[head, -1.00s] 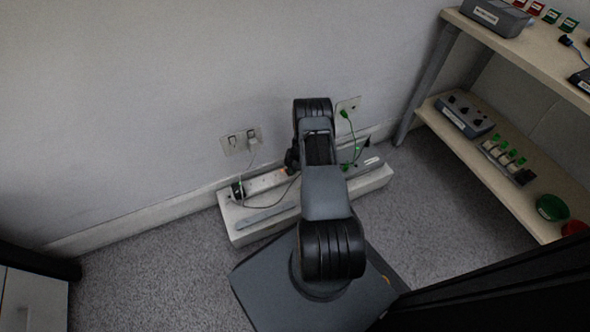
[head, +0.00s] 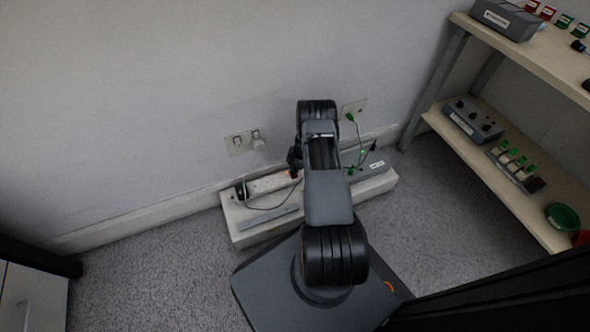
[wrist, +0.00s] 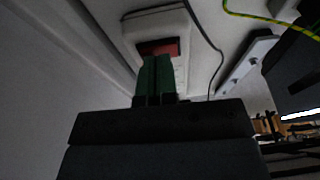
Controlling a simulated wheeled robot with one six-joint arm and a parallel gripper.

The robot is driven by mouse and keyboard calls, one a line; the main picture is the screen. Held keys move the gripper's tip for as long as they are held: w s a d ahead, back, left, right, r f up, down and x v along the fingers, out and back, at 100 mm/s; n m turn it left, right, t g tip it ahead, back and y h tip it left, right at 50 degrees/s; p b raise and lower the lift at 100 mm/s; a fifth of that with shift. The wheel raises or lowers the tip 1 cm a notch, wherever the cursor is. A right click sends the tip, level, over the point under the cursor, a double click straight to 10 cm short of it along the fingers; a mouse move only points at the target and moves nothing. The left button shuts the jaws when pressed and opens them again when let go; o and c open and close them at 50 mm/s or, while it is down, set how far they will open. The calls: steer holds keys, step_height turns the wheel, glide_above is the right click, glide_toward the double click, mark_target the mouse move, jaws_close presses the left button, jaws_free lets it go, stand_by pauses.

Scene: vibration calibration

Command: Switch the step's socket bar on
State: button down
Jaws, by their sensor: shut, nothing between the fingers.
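The step (head: 237,236) is a long pale block on the carpet against the wall. The socket bar (head: 265,184), white, lies along its wall side, partly hidden behind my arm. Its red switch (head: 294,173) shows as a small spot beside my arm. In the wrist view the red switch (wrist: 160,47) sits in the white end of the socket bar (wrist: 150,22). My gripper (wrist: 157,60) has its green fingers together, with nothing between them. The fingertips overlap the switch's lower edge; I cannot tell if they touch it. The switch's position is unclear.
A dark cable runs over the step. A wall socket (head: 236,144) is above it at left, another (head: 354,107) with a green plug at right. A shelf unit (head: 480,150) stands at right.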

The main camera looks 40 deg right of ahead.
steer(key=s+a+p+v, duration=0.1)
steer(key=p+v, duration=0.5)
steer(key=v, duration=0.7)
steer(key=shift+s+a+r, duration=0.25)
steer(key=shift+s+r, duration=0.2)
steer(key=shift+s, duration=0.4)
steer(key=a+r+m+h+p, duration=0.15)
steer(key=a+r+p, duration=0.35)
steer(key=r, duration=0.9)
steer(key=a+r+m+t+p, duration=0.1)
steer(key=a+r+m+p, duration=0.4)
steer(key=r, duration=1)
steer(key=a+r+h+p, duration=0.1)
steer(key=a+r+p, duration=0.2)
steer(key=r+p, duration=0.75)
steer(key=s+a+r+m+p, duration=0.3)
steer(key=s+r+p, duration=0.1)
steer(key=r, duration=0.6)
steer(key=s+a+r+m+t+p, duration=0.1)
steer(key=s+a+r+m+p, duration=0.2)
steer(key=s+r, duration=0.3)
steer(key=s+a+r+m+t+p, duration=0.1)
steer(key=s+a+r+m+p, duration=0.2)
steer(key=r, duration=1.1)
steer(key=s+a+h+p, duration=0.1)
steer(key=s+a, duration=0.1)
steer(key=shift+s+a+p, duration=0.15)
steer(key=shift+s+p, duration=0.15)
steer(key=shift+s, duration=0.05)
